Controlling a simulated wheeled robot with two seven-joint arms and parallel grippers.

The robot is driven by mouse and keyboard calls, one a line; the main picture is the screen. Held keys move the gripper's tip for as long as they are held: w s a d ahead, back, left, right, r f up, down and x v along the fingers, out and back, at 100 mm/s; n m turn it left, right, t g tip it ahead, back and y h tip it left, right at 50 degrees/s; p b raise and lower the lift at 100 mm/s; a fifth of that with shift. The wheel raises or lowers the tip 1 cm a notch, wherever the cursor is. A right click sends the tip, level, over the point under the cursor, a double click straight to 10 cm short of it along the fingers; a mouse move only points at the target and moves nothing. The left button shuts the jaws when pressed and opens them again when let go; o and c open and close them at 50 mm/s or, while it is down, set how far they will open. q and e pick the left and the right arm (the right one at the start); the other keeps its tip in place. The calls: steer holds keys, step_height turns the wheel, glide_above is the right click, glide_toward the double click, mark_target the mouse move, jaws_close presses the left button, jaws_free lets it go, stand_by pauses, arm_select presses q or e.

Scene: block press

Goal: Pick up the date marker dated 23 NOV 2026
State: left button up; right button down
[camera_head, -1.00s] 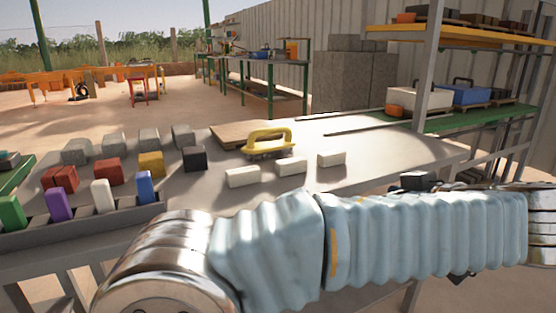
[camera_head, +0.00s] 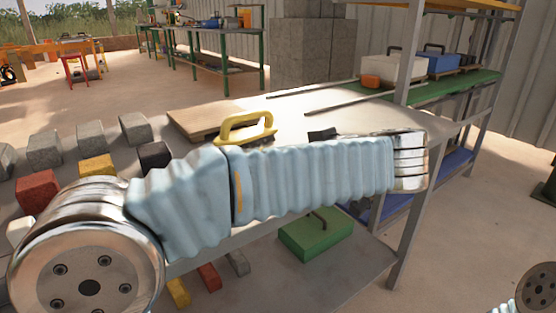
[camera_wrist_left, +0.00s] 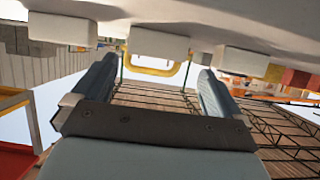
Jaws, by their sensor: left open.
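Three white blocks show in the left wrist view, which is upside down: one at left (camera_wrist_left: 62,29), one in the middle (camera_wrist_left: 158,45), one at right (camera_wrist_left: 243,61). No date can be read on them. My left gripper (camera_wrist_left: 158,66) is open, with the middle block just beyond and between its fingertips and nothing in its grasp. My right gripper is not in view.
A yellow-handled tool (camera_head: 246,128) stands on the table behind my arm, beside a brown board (camera_head: 200,121). Grey blocks (camera_head: 135,129), a red block (camera_head: 37,191) and a black block (camera_head: 154,156) are at left. A green case (camera_head: 315,235) lies on the lower shelf.

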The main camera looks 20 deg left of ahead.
arm_select(q)
steer(key=x, duration=0.6)
steer(key=shift+w+d+f, duration=0.1)
steer(key=shift+d+f, duration=0.1)
steer(key=shift+f, duration=0.1)
steer(key=shift+c, duration=0.3)
steer(key=c, duration=0.8)
steer(key=shift+o, duration=0.2)
steer(key=shift+r, duration=0.1)
